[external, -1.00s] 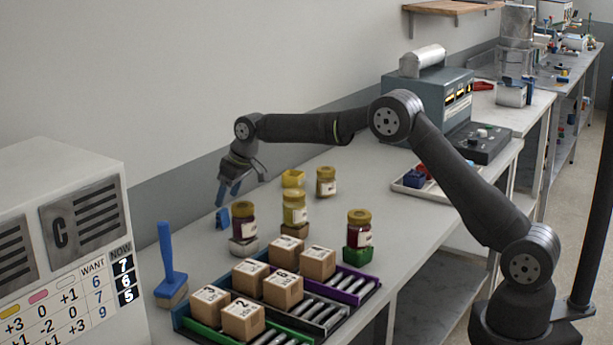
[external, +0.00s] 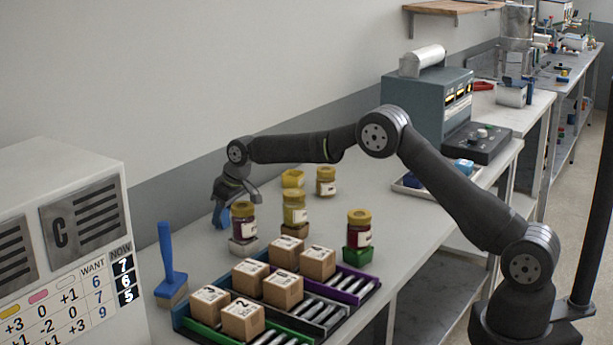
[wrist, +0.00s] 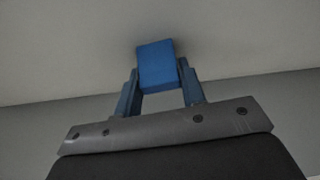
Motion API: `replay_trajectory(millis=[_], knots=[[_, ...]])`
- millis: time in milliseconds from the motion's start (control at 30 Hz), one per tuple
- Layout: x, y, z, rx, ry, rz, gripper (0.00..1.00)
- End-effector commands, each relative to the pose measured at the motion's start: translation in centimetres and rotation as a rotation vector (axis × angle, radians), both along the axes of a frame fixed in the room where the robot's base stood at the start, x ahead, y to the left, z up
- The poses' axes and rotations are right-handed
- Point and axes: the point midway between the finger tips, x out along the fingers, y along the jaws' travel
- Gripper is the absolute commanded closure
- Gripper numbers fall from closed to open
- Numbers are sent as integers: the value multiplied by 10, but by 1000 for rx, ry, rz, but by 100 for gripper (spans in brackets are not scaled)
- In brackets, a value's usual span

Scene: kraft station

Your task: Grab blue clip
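The blue clip (wrist: 157,66) shows in the wrist view as a blue block between the fingertips of my gripper (wrist: 160,85). The fingers are apart, one on each side of it, with very narrow gaps; firm contact does not show. In the external view my gripper (external: 221,216) points down at the table's wall side, behind the dark red jar. The clip is hard to tell from the blue fingers there.
A dark red jar (external: 243,218) on a pale block stands just right of my gripper. A blue-handled brush (external: 168,262) and boxes on roller racks (external: 340,300) are nearer the camera.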

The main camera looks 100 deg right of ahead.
Motion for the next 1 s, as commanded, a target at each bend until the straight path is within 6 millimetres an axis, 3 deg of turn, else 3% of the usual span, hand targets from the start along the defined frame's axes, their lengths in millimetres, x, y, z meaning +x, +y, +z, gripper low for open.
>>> replay_trajectory(millis=[33, 100, 467, 633, 767, 1000], knots=[[0, 0, 0, 0, 0, 0, 74], [0, 0, 0, 0, 0, 0, 85], [0, 0, 5, -1, -1, 0, 86], [0, 0, 21, -1, -2, 0, 86], [0, -1, 46, -2, -2, 0, 86], [-57, -18, 77, 0, -1, -3, 86]])
